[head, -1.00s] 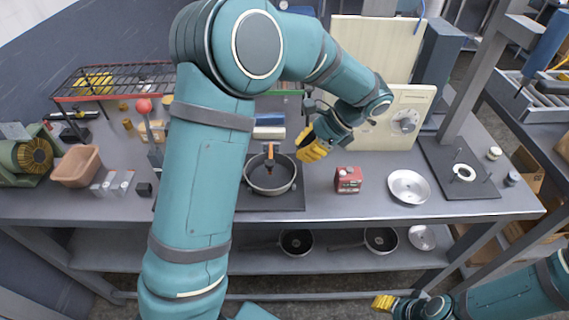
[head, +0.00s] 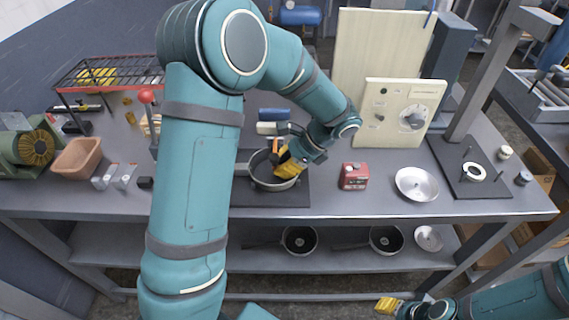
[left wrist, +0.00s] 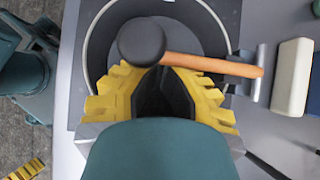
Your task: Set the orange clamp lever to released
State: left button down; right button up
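The orange clamp lever (left wrist: 212,65) has a black round knob (left wrist: 141,42) at one end and a metal bracket (left wrist: 256,75) at the other. In the left wrist view it lies across the pan (left wrist: 91,50). In the head view the lever (head: 276,146) stands at the far rim of the dark pan (head: 256,176), partly hidden by my left gripper (head: 288,164). In the left wrist view the yellow fingertips of my left gripper (left wrist: 165,72) are just below the lever and knob; contact and finger gap are unclear. My right gripper (head: 388,305) is low at the bottom right, away from the bench.
A red box (head: 354,176) and a metal dish (head: 417,184) stand right of the pan. A cream panel with a dial (head: 398,112) stands behind them. A white block (left wrist: 292,76) is near the bracket. Pans (head: 299,240) sit on the lower shelf.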

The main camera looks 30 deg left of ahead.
pick_arm(q)
jog(key=shift+r+m+g+p, duration=0.3)
jog(key=shift+r+g+p, duration=0.25)
jog(key=shift+p, duration=1.15)
notch_tip(320, 180, up, 4)
jog(key=m+g+h+p, duration=0.1)
jog(key=p, duration=0.3)
jog(key=g+h+p, duration=0.1)
jog(key=g+p, duration=0.1)
jog(key=p, duration=0.3)
jog(key=shift+w+a+m+g+p, duration=0.1)
jog(key=shift+w+m+g+p, duration=0.05)
jog(key=shift+m+g+p, duration=0.2)
jog(key=shift+w+a+r+p, duration=0.15)
jog(key=shift+w+r+p, duration=0.1)
jog(key=shift+r+p, duration=0.35)
jog(key=shift+w+a+r+p, duration=0.1)
jog(key=shift+w+p, duration=0.1)
jog(key=shift+p, duration=0.25)
jog(key=shift+r, duration=0.1)
jog(key=v, duration=1.2)
jog(key=shift+a, duration=0.2)
jog(key=shift+r, duration=0.1)
